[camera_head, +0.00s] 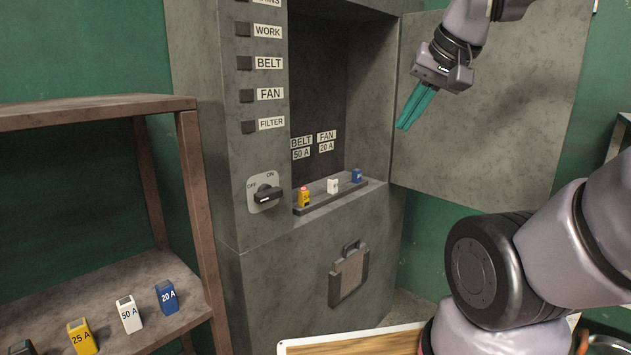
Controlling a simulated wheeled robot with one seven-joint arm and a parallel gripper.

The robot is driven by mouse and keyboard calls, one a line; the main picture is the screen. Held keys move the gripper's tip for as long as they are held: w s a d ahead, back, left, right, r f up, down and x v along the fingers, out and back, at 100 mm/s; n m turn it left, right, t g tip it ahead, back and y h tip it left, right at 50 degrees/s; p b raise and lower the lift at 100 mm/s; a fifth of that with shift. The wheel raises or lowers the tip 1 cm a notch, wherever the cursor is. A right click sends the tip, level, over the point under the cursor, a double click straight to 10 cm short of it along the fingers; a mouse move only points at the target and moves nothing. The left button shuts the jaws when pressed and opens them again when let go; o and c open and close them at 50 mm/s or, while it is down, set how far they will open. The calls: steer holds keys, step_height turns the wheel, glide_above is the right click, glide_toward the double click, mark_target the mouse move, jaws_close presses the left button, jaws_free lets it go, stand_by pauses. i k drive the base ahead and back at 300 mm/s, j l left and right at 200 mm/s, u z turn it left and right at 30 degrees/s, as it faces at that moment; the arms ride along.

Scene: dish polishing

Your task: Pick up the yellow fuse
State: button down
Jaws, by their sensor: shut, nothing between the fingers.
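A yellow fuse marked 25 A (83,338) stands on the lower board of the rack at the bottom left, its lower part near the picture's edge. My gripper (404,125) has teal fingers, shut and empty. It hangs pointing down and left in front of the open cabinet door, above and to the right of the ledge, apart from both yellow fuses.
A white fuse (333,186) and a blue fuse (357,176) share the cabinet ledge (325,201). White 50 A (129,315) and blue 20 A (167,298) fuses stand on the rack (115,285). The cabinet door (480,120) stands open at right.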

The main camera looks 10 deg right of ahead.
mark_target(302, 195)
steer(key=i+l+u, duration=0.2)
steer(key=l, duration=0.15)
steer(key=l+u, duration=0.25)
steer(key=l, duration=0.15)
steer(key=i+l+u, duration=0.2)
steer(key=l, duration=0.2)
steer(key=k+j, duration=0.05)
steer(key=k, duration=0.05)
